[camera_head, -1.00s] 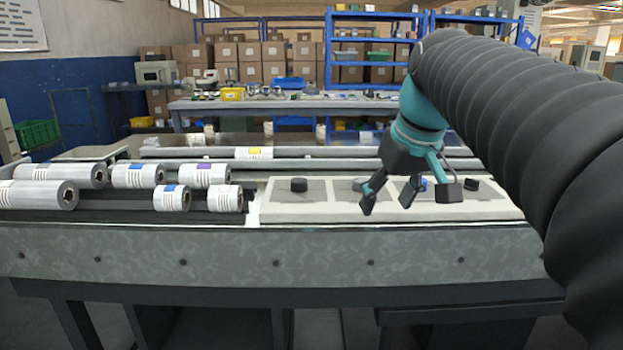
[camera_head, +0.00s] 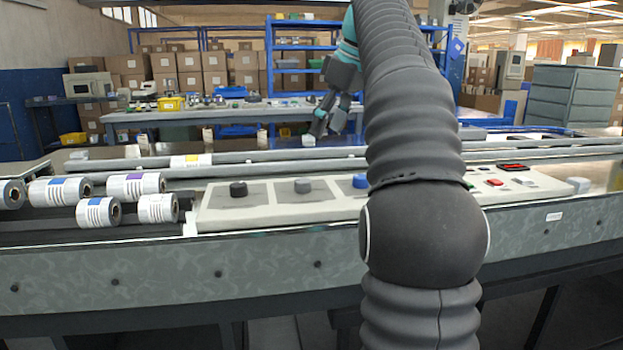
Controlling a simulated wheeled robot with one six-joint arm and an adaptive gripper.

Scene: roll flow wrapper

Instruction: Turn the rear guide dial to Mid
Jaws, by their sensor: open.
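A pale control panel (camera_head: 220,214) on the machine carries a row of dials. From the left, I see a black dial (camera_head: 238,188), a grey dial (camera_head: 302,186) and a blue dial (camera_head: 360,181) partly against my arm. I cannot tell which is the rear guide dial, and no dial lettering or pointer is readable. My gripper (camera_head: 328,121) is open and empty, raised above and beyond the panel, apart from the dials. My arm hides part of the panel right of the blue dial.
Silver film rolls (camera_head: 98,212) lie left of the panel. Long rails (camera_head: 240,166) run behind it. A red button (camera_head: 494,182) and a dark red display (camera_head: 513,167) sit at the panel's right. A cluttered workbench (camera_head: 180,115) stands farther back.

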